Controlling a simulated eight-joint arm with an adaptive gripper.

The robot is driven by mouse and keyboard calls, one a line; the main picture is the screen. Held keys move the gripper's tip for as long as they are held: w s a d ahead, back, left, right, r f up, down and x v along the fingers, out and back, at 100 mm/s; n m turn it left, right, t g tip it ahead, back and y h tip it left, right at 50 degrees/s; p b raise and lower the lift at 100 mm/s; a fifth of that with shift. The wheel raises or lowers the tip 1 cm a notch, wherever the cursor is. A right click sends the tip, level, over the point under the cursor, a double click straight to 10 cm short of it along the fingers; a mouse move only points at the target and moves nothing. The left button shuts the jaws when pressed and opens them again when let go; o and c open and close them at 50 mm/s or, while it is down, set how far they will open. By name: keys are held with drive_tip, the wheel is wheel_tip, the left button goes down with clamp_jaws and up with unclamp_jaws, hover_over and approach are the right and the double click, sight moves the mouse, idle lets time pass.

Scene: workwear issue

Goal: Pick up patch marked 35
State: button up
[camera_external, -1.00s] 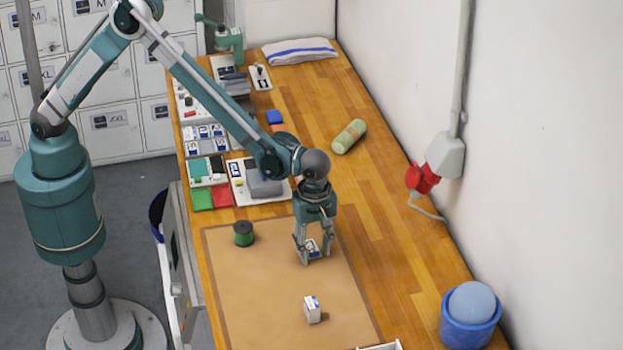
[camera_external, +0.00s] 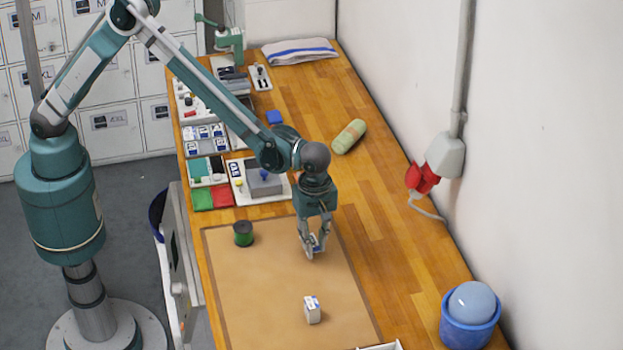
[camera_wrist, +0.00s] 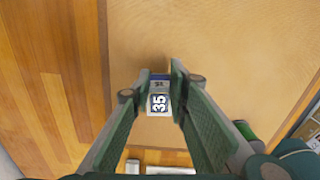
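The patch marked 35 (camera_wrist: 159,103) is a small white and blue piece with dark digits, seen between my fingers in the wrist view. My gripper (camera_wrist: 161,70) has a finger along each side of it and appears shut on it. In the external view my gripper (camera_external: 313,250) points down at the tan mat (camera_external: 265,290), its fingertips at or just above the surface. Its fingers hide most of the patch there, with only a bit of blue and white showing.
A small white box with a blue label (camera_external: 312,312) stands nearer on the mat. A green spool (camera_external: 243,234) stands to the left. Trays and a grey block (camera_external: 265,182) lie behind. A green roll (camera_external: 349,136) and a blue tub (camera_external: 468,332) are to the right.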

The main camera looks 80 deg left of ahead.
sight(314, 245)
drive_tip(key=shift+r, duration=3.9)
